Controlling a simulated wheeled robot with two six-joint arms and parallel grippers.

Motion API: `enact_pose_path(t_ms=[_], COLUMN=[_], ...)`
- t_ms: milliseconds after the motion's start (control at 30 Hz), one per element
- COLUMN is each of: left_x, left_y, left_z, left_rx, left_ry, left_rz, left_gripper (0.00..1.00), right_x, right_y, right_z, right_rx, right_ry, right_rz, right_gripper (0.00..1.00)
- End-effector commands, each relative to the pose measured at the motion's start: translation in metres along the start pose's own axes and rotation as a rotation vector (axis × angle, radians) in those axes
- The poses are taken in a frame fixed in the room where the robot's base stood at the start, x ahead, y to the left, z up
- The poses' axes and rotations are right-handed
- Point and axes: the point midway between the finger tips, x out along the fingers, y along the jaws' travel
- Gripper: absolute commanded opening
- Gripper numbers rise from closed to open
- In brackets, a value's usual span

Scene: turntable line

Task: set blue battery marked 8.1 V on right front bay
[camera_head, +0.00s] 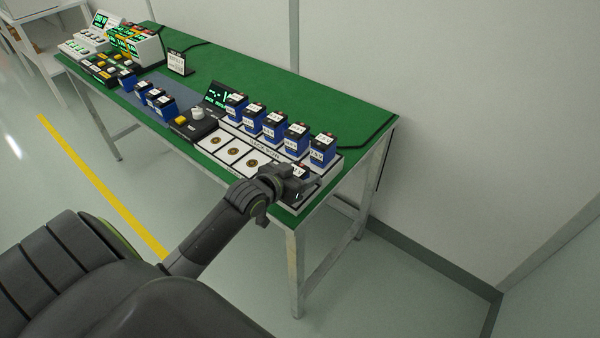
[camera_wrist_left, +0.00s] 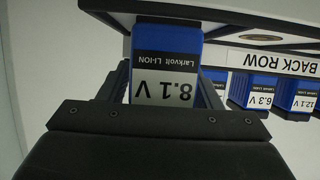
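The blue battery marked 8.1 V (camera_wrist_left: 168,62) fills the middle of the left wrist view, its label upside down there. It also shows in the head view (camera_head: 299,170), partly covered by my gripper. My left gripper (camera_head: 284,182) has a finger on each side of the battery, close against it, at the right end of the front row. The white bay tray (camera_head: 222,162) has empty front bays with gold discs to the left of my gripper. The right front bay is hidden by gripper and battery; I cannot tell whether the battery touches it. My right gripper is out of view.
Several blue batteries (camera_head: 273,125) stand in the back row, close behind my left gripper. A dark device with a green display (camera_head: 216,95) stands left of them. More batteries (camera_head: 154,98) stand farther left.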

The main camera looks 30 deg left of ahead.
Motion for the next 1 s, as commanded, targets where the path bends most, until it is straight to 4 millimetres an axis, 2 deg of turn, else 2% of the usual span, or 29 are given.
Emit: enact_pose_path(t_ms=[333, 467, 567, 800, 1000], left_x=[-0.001, -0.011, -0.026, -0.076, -0.107], left_y=[0.0, -0.001, -0.001, -0.001, -0.001], left_z=[-0.002, -0.002, -0.002, -0.002, -0.002], left_rx=[0.0, 0.001, 0.002, 0.004, 0.003], left_ry=[0.0, -0.002, -0.002, -0.003, -0.002], left_rz=[0.0, -0.001, -0.001, 0.0, 0.0], left_gripper=[0.64, 0.64, 0.64, 0.64, 0.64], right_x=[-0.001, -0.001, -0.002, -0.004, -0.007], right_y=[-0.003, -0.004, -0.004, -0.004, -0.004], right_z=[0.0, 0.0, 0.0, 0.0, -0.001], right_rx=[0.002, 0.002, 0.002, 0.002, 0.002], right_ry=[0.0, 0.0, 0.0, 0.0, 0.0], right_rz=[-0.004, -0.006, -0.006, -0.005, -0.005], right_gripper=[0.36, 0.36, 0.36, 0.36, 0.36])
